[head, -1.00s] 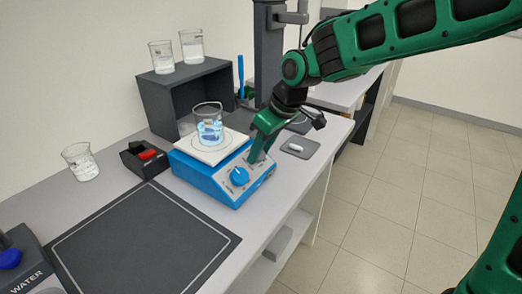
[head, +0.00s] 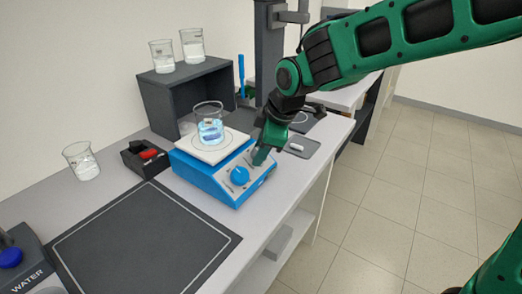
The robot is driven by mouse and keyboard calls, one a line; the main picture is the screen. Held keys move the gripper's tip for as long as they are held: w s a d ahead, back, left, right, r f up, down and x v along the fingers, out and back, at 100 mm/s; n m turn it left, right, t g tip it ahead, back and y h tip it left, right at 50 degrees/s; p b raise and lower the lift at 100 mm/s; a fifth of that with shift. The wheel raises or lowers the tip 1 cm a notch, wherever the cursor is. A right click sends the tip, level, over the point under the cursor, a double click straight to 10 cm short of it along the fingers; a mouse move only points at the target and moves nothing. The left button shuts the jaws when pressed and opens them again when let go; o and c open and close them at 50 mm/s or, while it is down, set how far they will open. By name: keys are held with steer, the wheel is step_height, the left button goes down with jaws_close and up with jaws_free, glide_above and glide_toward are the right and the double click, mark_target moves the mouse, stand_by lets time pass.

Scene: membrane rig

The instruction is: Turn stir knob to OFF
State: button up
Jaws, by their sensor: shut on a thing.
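The blue stirrer hotplate (head: 208,181) stands on the bench with a white top plate (head: 205,153). A beaker of blue liquid (head: 210,129) stands on that plate. One blue knob (head: 239,174) shows on the sloped front panel, with its light mark. My gripper (head: 260,157) points down at the right part of the same panel, to the right of this visible knob. It is shut on what appears to be the stir knob there, which its fingers hide. The panel lettering is too small to read.
A dark mat (head: 145,245) lies in front of the hotplate. A black holder with a red item (head: 147,158) and a beaker (head: 82,161) stand to the left. A dark shelf (head: 188,96) carries two beakers. A small grey tray (head: 301,146) lies to the right.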

stand_by(0.5)
steer(key=o, duration=1.1)
steer(key=shift+c, duration=0.2)
steer(key=v, duration=1)
steer(key=shift+r, duration=0.35)
steer(key=shift+s+d, duration=0.1)
